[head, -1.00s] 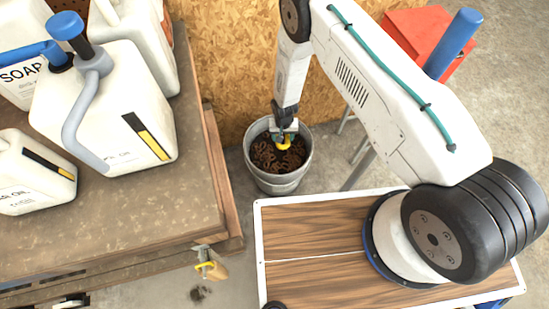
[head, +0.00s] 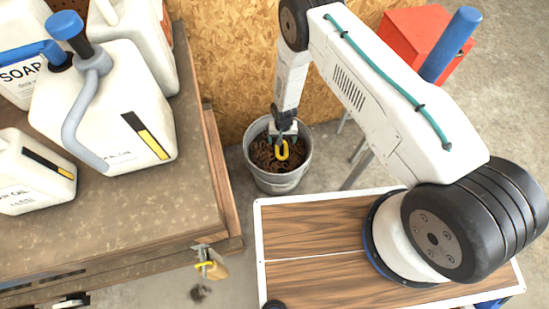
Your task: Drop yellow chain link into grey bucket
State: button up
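My gripper (head: 283,134) points down over the grey bucket (head: 279,184), which stands on the floor against the wooden wall. The yellow chain link (head: 283,150) hangs upright at the fingertips, seen against the bucket's inside. My gripper appears shut on its upper end. The bucket holds a heap of rusty brown links or rings. The fingertips are small here, and I cannot tell how high the link is above the heap.
A workbench (head: 110,215) with several white jugs (head: 105,115) stands to the left. A clamp-like part with a wooden handle (head: 215,268) is at its front edge. A red box (head: 425,40) is at the back right. Concrete floor is free at the right.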

notch_tip(320, 180, up, 8)
dwell(0.5)
jog(key=shift+f, duration=0.1)
